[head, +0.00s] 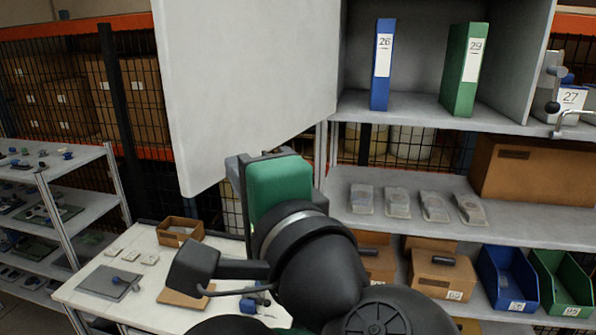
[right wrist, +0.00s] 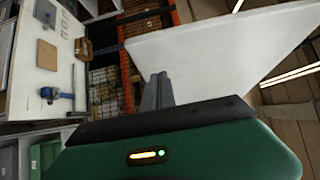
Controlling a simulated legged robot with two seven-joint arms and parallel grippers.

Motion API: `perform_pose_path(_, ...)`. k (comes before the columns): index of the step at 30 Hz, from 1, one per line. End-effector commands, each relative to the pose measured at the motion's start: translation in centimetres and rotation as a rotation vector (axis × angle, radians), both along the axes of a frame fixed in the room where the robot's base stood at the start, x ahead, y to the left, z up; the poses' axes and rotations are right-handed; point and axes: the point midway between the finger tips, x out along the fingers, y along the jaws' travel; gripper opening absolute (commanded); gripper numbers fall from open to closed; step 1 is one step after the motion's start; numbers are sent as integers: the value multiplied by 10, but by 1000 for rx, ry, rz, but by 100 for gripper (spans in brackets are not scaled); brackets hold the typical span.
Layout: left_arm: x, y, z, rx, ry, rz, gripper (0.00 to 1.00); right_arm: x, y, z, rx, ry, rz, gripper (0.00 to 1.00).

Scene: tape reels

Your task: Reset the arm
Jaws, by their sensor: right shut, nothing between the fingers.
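My right arm rises from the bottom middle of the head view. Its green wrist housing hides most of my right gripper (head: 233,167), whose grey tip shows at the housing's left edge. In the right wrist view the grey fingers of the right gripper (right wrist: 157,88) are together and empty. They point towards the pale cabinet door (head: 250,80), which stands open; the door (right wrist: 220,55) also shows in the right wrist view. I cannot tell whether the fingers touch it. My left gripper is not in view.
The open cabinet holds a blue binder (head: 382,65) and a green binder (head: 463,70). Grey packs (head: 397,203) lie on the shelf below, above cardboard boxes, a blue bin (head: 508,278) and a green bin (head: 563,282). A white table (head: 140,245) stands left of my arm.

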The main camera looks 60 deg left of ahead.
Motion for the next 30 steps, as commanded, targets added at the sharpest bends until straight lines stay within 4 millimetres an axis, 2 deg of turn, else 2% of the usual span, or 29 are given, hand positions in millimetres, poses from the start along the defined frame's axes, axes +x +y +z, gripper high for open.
perform_pose_path(1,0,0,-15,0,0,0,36,1,-12,-7,2,-6,-6,0)
perform_pose_path(3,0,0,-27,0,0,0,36,1,-29,-10,1,-5,-6,0)
perform_pose_path(9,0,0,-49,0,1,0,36,1,-70,-11,-6,0,-4,0)
perform_pose_path(12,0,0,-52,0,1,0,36,1,-82,-9,-9,5,-2,0)
perform_pose_path(17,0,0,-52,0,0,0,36,1,-87,-7,-11,5,-1,0)
perform_pose_path(20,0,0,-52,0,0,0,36,15,-88,-20,-35,-4,-28,0)
perform_pose_path(23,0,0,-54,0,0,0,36,58,-93,-59,-116,-37,-107,0)
perform_pose_path(25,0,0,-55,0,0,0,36,99,-105,-101,-207,-73,-182,0)
perform_pose_path(27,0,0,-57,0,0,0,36,142,-125,-147,-311,-109,-256,0)
perform_pose_path(29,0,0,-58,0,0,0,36,175,-147,-187,-405,-137,-312,0)
perform_pose_path(30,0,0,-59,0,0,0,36,195,-164,-213,-471,-155,-343,0)
